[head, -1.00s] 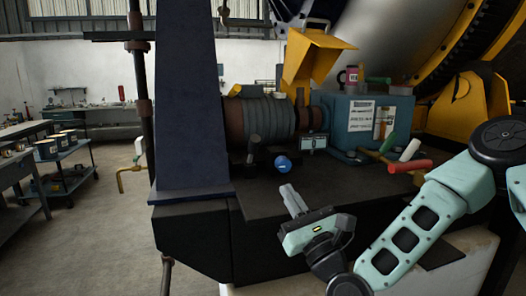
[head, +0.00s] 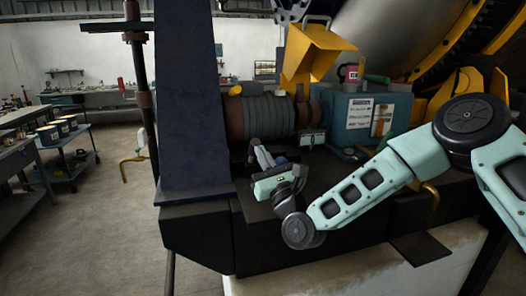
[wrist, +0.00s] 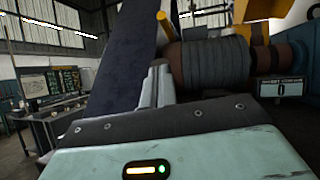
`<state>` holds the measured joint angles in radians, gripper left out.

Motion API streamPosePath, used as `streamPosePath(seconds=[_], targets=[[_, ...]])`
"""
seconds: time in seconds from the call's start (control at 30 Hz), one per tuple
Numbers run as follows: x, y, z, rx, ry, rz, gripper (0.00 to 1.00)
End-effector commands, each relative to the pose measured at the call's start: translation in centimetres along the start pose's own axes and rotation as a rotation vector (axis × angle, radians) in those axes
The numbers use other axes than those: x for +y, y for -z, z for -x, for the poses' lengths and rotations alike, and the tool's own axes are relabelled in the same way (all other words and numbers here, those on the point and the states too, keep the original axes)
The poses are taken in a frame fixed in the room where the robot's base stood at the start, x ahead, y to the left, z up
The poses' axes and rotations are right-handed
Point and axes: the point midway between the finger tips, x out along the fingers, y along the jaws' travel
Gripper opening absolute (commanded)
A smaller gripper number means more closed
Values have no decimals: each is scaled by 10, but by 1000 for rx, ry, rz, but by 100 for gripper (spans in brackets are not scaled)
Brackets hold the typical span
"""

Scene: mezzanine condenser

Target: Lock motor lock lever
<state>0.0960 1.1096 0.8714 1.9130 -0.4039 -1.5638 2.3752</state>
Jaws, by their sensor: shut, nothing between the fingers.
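No lever is clearly marked as the motor lock lever in these views. The ribbed grey motor (head: 262,116) lies on the dark machine bench and fills the upper middle of the wrist view (wrist: 208,65). A yellow cylindrical end (wrist: 164,24) stands at the motor's left end, above my fingertips in the wrist view. A blue ball (head: 281,160) is partly hidden behind my gripper in the head view. My gripper (head: 261,152) is shut and empty, in front of the motor's lower left part. Its fingers also show in the wrist view (wrist: 156,82). Contact cannot be told.
A dark blue column (head: 190,110) rises just left of my gripper. A small sign plate (head: 312,138) stands to the right, before the blue gearbox (head: 352,118). A yellow hood (head: 315,52) overhangs behind. Open floor (head: 115,225) lies at left.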

Motion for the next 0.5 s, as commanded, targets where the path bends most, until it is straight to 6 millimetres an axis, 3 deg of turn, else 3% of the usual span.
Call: streamPosePath(seconds=[0.5], targets=[[-2,-4,-5,31,1,-7,0]])
